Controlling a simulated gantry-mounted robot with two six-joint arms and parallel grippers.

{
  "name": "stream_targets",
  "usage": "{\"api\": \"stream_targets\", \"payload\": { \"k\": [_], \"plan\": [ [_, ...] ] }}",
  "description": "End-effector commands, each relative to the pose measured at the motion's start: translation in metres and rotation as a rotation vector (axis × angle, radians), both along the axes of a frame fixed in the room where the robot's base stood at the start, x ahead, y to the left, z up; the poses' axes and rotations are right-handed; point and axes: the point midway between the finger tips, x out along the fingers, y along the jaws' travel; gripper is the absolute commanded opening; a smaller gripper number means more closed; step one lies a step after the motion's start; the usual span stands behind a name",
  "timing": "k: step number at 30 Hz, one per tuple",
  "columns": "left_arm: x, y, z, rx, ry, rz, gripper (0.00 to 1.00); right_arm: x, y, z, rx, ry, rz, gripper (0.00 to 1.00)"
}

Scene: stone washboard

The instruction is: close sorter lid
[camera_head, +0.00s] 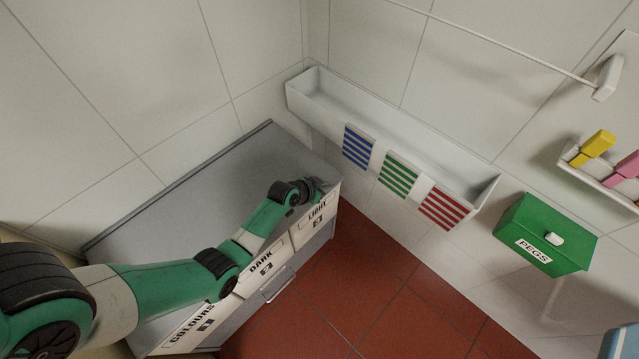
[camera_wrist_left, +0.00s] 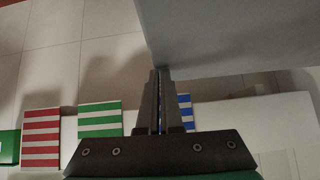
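The sorter is a grey cabinet with fronts marked COLOURS, DARK (camera_head: 262,261) and LIGHT. Its broad grey lid (camera_head: 190,205) spans the top in the head view; its exact tilt is hard to tell. My left gripper (camera_head: 325,187) is at the lid's right end, above the LIGHT front, its fingers small and partly hidden by my wrist. In the left wrist view my left gripper (camera_wrist_left: 158,85) has its fingers together, with only a thin gap. A plain grey panel (camera_wrist_left: 230,35), apparently the lid, has its edge close to the fingertips. My right gripper does not show.
A white wall trough (camera_head: 400,125) with blue, green and red striped cards runs behind the sorter's right end. A green PEGS box (camera_head: 545,235) hangs to its right. A shelf with yellow and pink items is at far right. Red floor tiles (camera_head: 350,290) are clear in front.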

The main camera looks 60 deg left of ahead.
Motion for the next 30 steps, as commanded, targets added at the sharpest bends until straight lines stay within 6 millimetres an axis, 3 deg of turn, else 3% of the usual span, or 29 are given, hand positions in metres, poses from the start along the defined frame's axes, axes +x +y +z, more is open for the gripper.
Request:
{"api": "stream_targets", "payload": {
  "k": [6,15,21,30],
  "plan": [
    [0.002,-0.003,0.052,0.002,-0.003,-0.008,0.00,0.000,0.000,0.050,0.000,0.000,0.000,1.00],
    [-0.051,-0.018,0.101,0.004,-0.009,-0.006,0.00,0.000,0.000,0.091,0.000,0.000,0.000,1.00],
    [-0.064,-0.021,0.111,0.004,-0.010,-0.006,0.00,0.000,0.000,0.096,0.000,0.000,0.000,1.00],
    [-0.064,-0.022,0.111,0.005,-0.011,-0.006,0.00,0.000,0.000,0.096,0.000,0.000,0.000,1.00]
  ]
}}
